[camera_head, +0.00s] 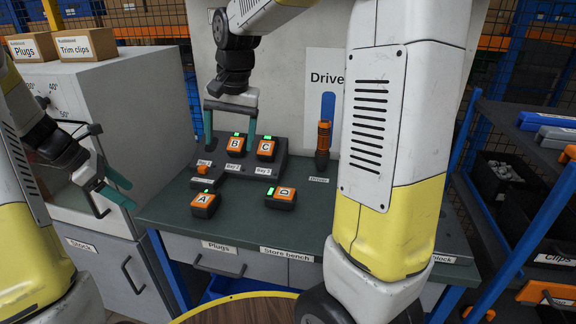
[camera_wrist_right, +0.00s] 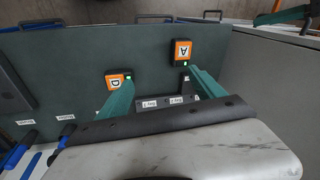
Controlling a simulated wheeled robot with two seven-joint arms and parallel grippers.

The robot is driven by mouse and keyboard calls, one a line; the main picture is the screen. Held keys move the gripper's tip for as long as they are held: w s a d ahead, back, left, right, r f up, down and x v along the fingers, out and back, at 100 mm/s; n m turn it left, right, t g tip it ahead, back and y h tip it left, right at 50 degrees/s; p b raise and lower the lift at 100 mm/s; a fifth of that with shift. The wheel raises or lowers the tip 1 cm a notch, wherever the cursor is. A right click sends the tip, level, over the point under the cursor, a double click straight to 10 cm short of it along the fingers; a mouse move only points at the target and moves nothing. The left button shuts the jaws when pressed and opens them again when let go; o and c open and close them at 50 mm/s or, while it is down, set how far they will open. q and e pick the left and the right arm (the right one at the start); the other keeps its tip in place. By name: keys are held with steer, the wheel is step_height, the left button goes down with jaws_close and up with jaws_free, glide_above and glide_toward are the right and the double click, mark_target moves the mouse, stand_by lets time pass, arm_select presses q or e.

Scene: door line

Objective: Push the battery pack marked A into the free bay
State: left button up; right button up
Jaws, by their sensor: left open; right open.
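Battery pack A (camera_head: 204,204), black with an orange marked top, lies on the green bench in front of the charger (camera_head: 222,178). It also shows in the right wrist view (camera_wrist_right: 183,50). Pack B (camera_head: 234,147) and pack C (camera_head: 266,149) sit in the charger's middle and right bays. The left bay (camera_head: 207,153) holds no pack that I can see. My right gripper (camera_head: 230,122) is open and empty over the charger, fingers pointing down, behind A. My left gripper (camera_head: 113,192) is open and empty, left of the bench, apart from A.
Pack D (camera_head: 281,198) lies on the bench right of A. An orange-handled driver (camera_head: 323,140) stands against the back panel. A grey cabinet (camera_head: 120,115) borders the bench on the left. Bench space in front of A and D is clear.

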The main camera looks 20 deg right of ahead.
steer(key=s+d+r+n+t, duration=0.1)
steer(key=s+d, duration=0.3)
steer(key=s, duration=0.6)
steer(key=s+d+r+n+t, duration=0.1)
steer(key=s+d+n+t, duration=0.2)
steer(key=s, duration=0.7)
steer(key=shift+d+y, duration=0.3)
steer(key=shift+d, duration=0.55)
arm_select(q)
steer(key=shift+o, duration=0.4)
